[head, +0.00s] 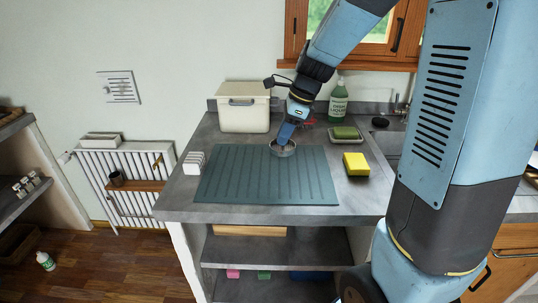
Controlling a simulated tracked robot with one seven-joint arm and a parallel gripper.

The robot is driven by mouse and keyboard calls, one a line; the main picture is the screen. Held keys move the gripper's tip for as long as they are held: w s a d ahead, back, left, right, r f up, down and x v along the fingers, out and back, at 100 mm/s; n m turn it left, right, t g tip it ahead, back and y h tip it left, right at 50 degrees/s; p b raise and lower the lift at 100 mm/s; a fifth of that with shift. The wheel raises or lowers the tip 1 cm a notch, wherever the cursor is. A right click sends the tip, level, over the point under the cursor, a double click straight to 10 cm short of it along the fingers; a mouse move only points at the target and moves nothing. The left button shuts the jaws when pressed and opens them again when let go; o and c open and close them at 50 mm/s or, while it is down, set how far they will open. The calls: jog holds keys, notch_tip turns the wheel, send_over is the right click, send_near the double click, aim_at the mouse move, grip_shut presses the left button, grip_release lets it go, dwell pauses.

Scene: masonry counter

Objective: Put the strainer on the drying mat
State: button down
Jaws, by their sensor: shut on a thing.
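The strainer (283,151) is a small round metal piece at the back right part of the drying mat. The drying mat (240,180) is dark teal, ribbed and flat on the grey counter. My gripper (284,140) points down from above and is shut on the strainer. I cannot tell whether the strainer touches the mat or hangs just above it. The fingertips are small in this view and partly hidden by the gripper body.
A yellow sponge (356,164) lies right of the mat. A soap dish with a green sponge (345,133) and a green soap bottle (338,104) stand behind it. A cream bin (243,107) stands at the back left. A white ribbed holder (194,162) is at the mat's left. The mat's front is clear.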

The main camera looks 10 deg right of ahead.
jog(key=w+a+f, duration=0.1)
jog(key=f, duration=0.1)
jog(key=w+a+f, duration=0.1)
jog(key=f, duration=0.1)
jog(key=w+a+f, duration=0.1)
jog(key=w+f, duration=0.1)
jog(key=shift+a+f, duration=0.15)
jog(key=shift+a, duration=0.15)
jog(key=shift+f, duration=1.45)
jog(key=c, duration=1)
grip_release()
jog(key=shift+c, duration=0.2)
